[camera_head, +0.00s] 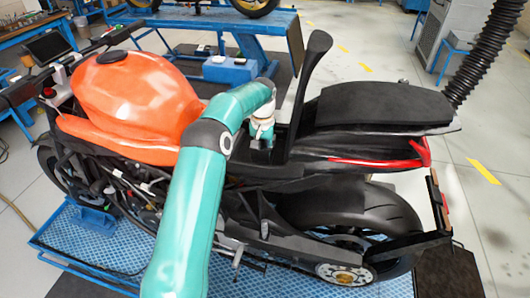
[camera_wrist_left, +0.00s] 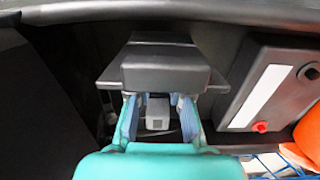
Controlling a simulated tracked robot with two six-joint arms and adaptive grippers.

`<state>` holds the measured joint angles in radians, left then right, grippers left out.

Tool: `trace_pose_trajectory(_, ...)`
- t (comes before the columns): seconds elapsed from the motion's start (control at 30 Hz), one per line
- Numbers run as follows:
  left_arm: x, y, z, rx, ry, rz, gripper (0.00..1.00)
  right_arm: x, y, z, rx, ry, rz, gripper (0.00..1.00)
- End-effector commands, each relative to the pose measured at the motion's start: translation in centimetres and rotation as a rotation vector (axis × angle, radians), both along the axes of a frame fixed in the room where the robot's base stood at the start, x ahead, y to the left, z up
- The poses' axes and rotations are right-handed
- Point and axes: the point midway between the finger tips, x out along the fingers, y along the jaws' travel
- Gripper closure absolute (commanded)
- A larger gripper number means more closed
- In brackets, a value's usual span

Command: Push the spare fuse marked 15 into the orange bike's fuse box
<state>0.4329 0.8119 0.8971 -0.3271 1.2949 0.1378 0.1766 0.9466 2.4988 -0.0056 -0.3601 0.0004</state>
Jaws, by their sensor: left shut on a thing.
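The orange bike (camera_head: 135,95) stands with its seat flap (camera_head: 310,75) raised. My left gripper (camera_head: 262,142) reaches down into the open bay under the seat; its fingertips are mostly hidden there in the head view. In the left wrist view the left gripper (camera_wrist_left: 157,118) is shut on a small pale grey piece (camera_wrist_left: 158,107), which I take for the spare fuse; no number is readable. A black box (camera_wrist_left: 165,70), seemingly the fuse box, lies just beyond the fingertips. I cannot tell whether the piece touches it. My right gripper is not in view.
A grey block with a white label and red terminal (camera_wrist_left: 260,127), like a battery, sits right of the fingers. Dark bay walls surround the gripper closely. The rear seat (camera_head: 375,105) lies right of the opening.

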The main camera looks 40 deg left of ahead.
Motion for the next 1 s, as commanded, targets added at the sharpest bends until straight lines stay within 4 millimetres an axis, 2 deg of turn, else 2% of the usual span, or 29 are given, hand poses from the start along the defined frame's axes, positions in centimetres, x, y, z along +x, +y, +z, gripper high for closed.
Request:
trace_pose_trajectory(0.4,0.00,-0.01,-0.96,0.000,0.001,0.000,0.91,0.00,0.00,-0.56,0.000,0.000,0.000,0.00)
trace_pose_trajectory(0.43,0.01,-0.01,-0.90,0.000,0.000,0.000,0.77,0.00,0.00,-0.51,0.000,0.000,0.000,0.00)
trace_pose_trajectory(0.6,0.01,-0.02,-0.86,0.000,0.001,0.000,0.51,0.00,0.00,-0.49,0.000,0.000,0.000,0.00)
trace_pose_trajectory(1.0,0.06,0.00,-0.27,0.000,-0.001,0.000,0.51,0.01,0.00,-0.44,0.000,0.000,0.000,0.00)
